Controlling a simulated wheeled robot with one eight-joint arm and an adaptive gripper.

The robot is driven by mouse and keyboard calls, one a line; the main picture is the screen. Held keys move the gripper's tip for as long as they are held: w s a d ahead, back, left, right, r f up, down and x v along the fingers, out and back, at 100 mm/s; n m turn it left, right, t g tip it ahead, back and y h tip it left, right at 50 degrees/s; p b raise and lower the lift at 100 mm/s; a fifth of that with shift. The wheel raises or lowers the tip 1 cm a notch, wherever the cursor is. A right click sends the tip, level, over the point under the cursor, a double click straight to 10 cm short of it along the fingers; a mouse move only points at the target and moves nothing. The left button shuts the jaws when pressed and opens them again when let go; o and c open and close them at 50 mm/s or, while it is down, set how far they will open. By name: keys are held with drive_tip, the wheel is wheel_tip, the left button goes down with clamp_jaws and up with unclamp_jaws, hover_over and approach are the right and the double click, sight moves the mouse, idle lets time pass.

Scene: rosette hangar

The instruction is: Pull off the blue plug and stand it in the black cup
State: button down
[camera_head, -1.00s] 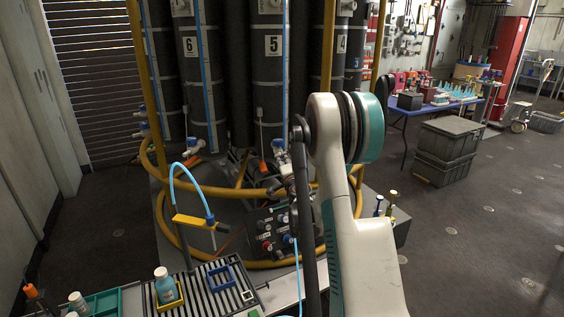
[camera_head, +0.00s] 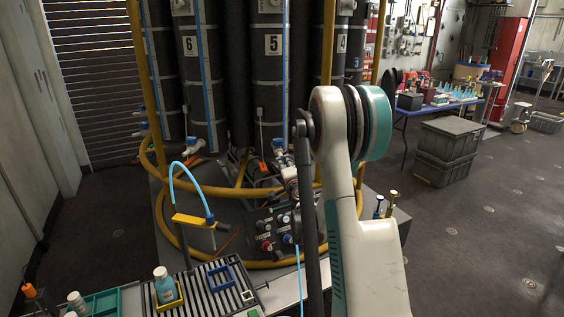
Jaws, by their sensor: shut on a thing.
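A dark control panel (camera_head: 262,225) stands at the foot of the tanks, with red and pale knobs on its face. The blue plug (camera_head: 287,238) shows small at the panel's right side, and a thin light-blue hose (camera_head: 299,275) runs down near it. My gripper (camera_head: 294,212) is mostly hidden behind my dark arm link, close to the panel and the plug. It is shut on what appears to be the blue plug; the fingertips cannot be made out. Whether the plug is still seated is too small to tell. I cannot pick out the black cup.
Yellow hoses loop around the tank base. Grey crates (camera_head: 445,150) stand right on open floor.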

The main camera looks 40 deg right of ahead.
drive_tip(key=shift+b+v, duration=0.4)
drive_tip(key=shift+v, duration=1.2)
drive_tip(key=shift+a, duration=0.1)
